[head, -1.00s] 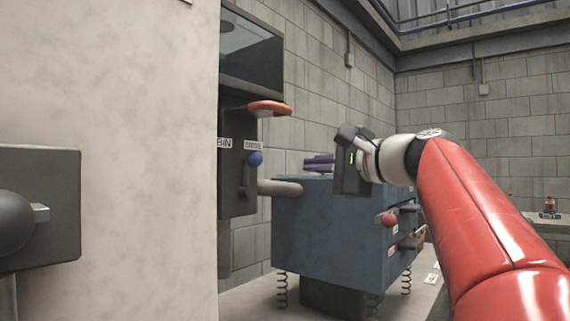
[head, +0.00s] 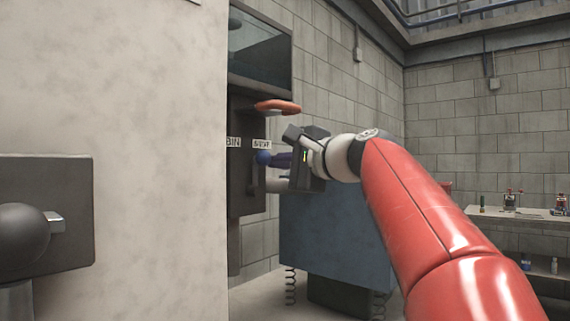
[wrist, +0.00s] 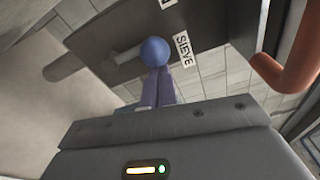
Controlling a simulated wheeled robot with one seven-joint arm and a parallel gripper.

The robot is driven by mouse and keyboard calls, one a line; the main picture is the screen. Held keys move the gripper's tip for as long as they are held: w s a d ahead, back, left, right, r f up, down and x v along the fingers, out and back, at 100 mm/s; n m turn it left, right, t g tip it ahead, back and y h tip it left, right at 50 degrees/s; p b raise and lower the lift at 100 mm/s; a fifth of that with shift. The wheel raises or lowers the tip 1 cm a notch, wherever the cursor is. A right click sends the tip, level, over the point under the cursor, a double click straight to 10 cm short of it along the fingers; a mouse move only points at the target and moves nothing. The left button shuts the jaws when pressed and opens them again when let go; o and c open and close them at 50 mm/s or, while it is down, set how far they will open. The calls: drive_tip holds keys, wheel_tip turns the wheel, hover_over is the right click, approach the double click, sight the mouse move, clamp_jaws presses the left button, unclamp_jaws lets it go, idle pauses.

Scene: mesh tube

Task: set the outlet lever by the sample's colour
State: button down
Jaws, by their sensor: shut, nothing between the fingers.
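The outlet lever's round blue knob (head: 263,157) is on the dark upright housing, just below the SIEVE label (head: 261,144). The BIN label (head: 233,142) is to its left. In the wrist view the knob (wrist: 155,51) sits at the end of a grey rod, near the SIEVE label (wrist: 184,49). My gripper (head: 278,160) is at the knob's right, its purple fingers (wrist: 155,88) shut with nothing between them. The fingertips are at or very near the knob; I cannot tell whether they touch. I cannot make out a sample or its colour.
An orange-red handle (head: 277,106) juts out just above the lever. A blue-grey box (head: 335,240) on springs stands below my gripper. A pale wall (head: 150,100) fills the left. A bench with bottles (head: 510,200) is at the far right.

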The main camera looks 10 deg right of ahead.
sight(264, 159)
drive_tip(key=shift+s+a+r+n+b, duration=0.1)
drive_tip(key=shift+s+a+n+b, duration=0.15)
drive_tip(key=shift+n+b, duration=0.3)
idle(0.4)
drive_tip(key=n+b, duration=0.1)
drive_tip(key=s+a+n+b, duration=0.1)
drive_tip(key=n, duration=0.1)
drive_tip(key=a+n+b, duration=0.1)
drive_tip(key=n, duration=0.1)
drive_tip(key=shift+s+a+r+t+y, duration=0.1)
drive_tip(key=shift+s+t+y, duration=0.2)
drive_tip(key=shift+t, duration=0.1)
drive_tip(key=shift+a, duration=0.15)
drive_tip(key=shift+s+a, duration=0.15)
idle(0.3)
